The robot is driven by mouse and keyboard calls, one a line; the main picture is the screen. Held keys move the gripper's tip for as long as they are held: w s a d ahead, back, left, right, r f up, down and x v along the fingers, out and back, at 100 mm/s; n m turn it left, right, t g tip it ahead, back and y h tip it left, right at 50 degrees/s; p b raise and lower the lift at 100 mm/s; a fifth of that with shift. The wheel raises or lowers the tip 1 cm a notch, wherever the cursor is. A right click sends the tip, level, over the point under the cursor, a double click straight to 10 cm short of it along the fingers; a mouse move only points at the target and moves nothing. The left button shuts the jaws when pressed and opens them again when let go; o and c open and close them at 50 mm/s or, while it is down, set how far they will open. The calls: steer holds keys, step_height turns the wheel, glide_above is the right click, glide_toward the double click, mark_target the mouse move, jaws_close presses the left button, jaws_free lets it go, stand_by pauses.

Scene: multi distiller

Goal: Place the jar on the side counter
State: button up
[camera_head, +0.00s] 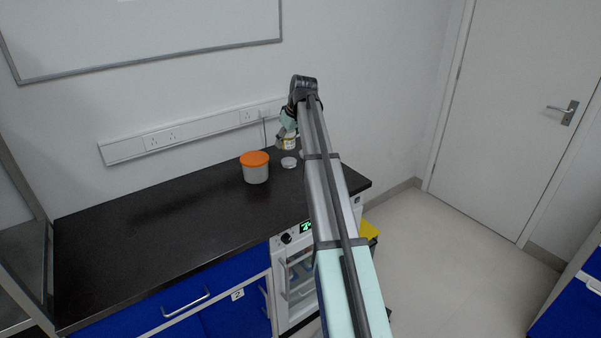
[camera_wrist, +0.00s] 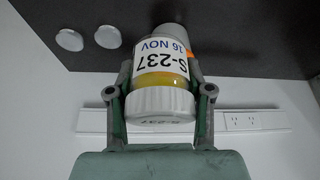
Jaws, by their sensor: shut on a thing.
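The jar (camera_wrist: 160,85) has a white ribbed lid, yellow contents and a white label reading "S-237" and "16 NOV". My gripper (camera_wrist: 161,92) is shut on it, with one finger on each side of its body. In the head view the jar (camera_head: 289,144) shows small beside my gripper (camera_head: 287,127), over the back right part of the black counter (camera_head: 150,235). My arm hides part of this area. I cannot tell whether the jar's base touches the counter.
A tub with an orange lid (camera_head: 255,168) stands on the counter, left of the jar. A small white round piece (camera_head: 289,162) lies near it; several show in the wrist view (camera_wrist: 69,40). A socket rail (camera_head: 180,134) runs along the wall. The counter's left part is clear.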

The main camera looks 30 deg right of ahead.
mark_target(285, 192)
steer(key=shift+d+f, duration=0.1)
steer(key=shift+f, duration=0.15)
step_height(285, 192, down, 20)
steer(key=p, duration=0.4)
steer(key=shift+r, duration=0.25)
steer(key=shift+f, duration=0.2)
steer(key=o, duration=1.2)
steer(key=shift+r, duration=0.1)
steer(key=b+v, duration=0.2)
steer(key=v, duration=1)
steer(key=shift+r, duration=0.2)
